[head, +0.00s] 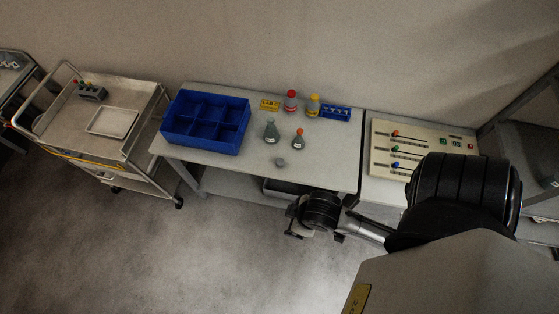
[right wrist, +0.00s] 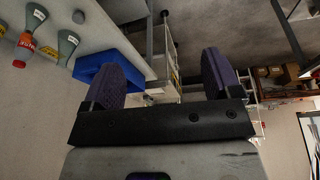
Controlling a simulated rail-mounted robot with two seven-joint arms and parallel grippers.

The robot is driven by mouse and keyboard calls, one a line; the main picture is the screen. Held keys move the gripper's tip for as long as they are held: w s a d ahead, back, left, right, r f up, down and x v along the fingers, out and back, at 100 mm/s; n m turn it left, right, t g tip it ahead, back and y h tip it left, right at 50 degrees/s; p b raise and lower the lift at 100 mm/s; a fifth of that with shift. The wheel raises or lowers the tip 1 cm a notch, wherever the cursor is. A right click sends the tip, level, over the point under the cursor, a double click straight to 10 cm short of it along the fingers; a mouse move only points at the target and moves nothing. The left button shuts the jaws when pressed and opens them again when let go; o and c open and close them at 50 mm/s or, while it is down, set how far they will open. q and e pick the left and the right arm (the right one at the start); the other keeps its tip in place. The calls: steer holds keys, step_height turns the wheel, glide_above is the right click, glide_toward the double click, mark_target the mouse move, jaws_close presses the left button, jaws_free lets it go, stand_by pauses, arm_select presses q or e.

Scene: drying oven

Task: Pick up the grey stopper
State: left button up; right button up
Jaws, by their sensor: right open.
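The grey stopper (head: 280,162) is a small grey piece on the white table (head: 235,165), near its front edge, in front of two flasks. My right gripper (head: 297,233) is in front of the table, below the stopper in the head view and clearly apart from it. In the right wrist view the two jaws of the right gripper (right wrist: 165,78) stand wide apart with nothing between them. My left gripper is not in view.
A grey-green flask (head: 271,131) and an orange-topped flask (head: 298,141) stand behind the stopper. Red-capped (head: 291,100) and yellow-capped (head: 313,105) bottles stand farther back. A blue divided bin (head: 206,121) is left; a control panel (head: 425,138) is right.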

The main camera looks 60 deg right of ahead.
steer(key=c, duration=0.3)
